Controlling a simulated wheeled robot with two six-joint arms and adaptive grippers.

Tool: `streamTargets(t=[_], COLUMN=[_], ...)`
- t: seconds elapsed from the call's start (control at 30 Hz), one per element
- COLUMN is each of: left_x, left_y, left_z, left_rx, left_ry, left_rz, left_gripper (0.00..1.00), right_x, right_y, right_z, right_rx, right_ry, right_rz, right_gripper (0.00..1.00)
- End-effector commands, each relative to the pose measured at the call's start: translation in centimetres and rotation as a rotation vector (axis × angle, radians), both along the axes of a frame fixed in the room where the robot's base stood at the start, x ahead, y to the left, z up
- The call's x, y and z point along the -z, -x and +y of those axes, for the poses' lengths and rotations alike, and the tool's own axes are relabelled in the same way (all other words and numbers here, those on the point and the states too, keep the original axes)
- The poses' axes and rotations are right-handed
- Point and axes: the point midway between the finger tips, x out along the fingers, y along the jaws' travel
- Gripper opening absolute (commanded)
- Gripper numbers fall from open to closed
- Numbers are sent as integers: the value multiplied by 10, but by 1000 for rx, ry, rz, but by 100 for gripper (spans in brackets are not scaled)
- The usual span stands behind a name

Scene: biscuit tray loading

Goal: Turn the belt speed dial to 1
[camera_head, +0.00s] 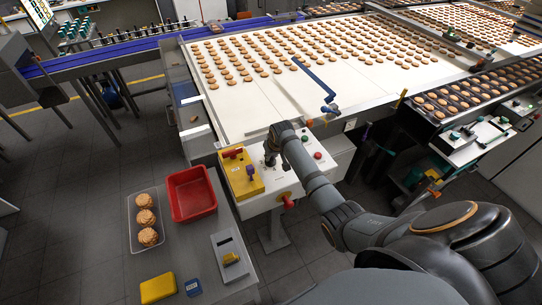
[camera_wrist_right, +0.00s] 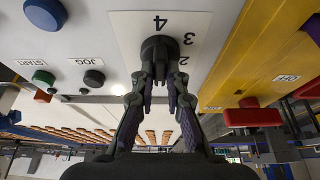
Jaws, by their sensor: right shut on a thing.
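The belt speed dial (camera_wrist_right: 160,47) is a dark round knob on a white plate with the numerals 4, 3 and part of a 2 beside it. The numerals look upside down in the wrist view, and I see no 1. My right gripper (camera_wrist_right: 160,80) reaches the dial with a fingertip on each side and is shut on it. Which way the dial points is hidden. In the head view my right gripper (camera_head: 269,162) is over the white control panel (camera_head: 292,184) and hides the dial. My left gripper is not in view.
Beside the dial are a black JOG button (camera_wrist_right: 94,77), a green START button (camera_wrist_right: 43,77) and a yellow panel (camera_head: 236,172) with a red handle (camera_head: 233,153). A red bin (camera_head: 190,194) and a clear tray (camera_head: 134,211) of biscuits stand on the grey side table.

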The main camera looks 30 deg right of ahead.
Motion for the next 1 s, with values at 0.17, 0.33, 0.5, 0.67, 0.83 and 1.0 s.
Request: streamTargets(t=[0.17,0.33,0.5,0.67,0.83,1.0], left_x=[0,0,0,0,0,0], left_y=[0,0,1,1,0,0], left_z=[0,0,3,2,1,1], left_rx=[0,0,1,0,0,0], left_ry=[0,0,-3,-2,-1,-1], left_rz=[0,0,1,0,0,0], left_gripper=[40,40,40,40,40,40], right_x=[-1,-1,-2,-23,-63,-95], right_y=[-1,0,0,8,25,38], right_z=[0,0,0,0,1,2], right_rx=[1,0,0,0,-1,-1], right_ry=[0,0,0,0,2,2], right_rz=[-2,-1,-1,-4,-5,-4], right_gripper=[33,36,36,36,36,36])
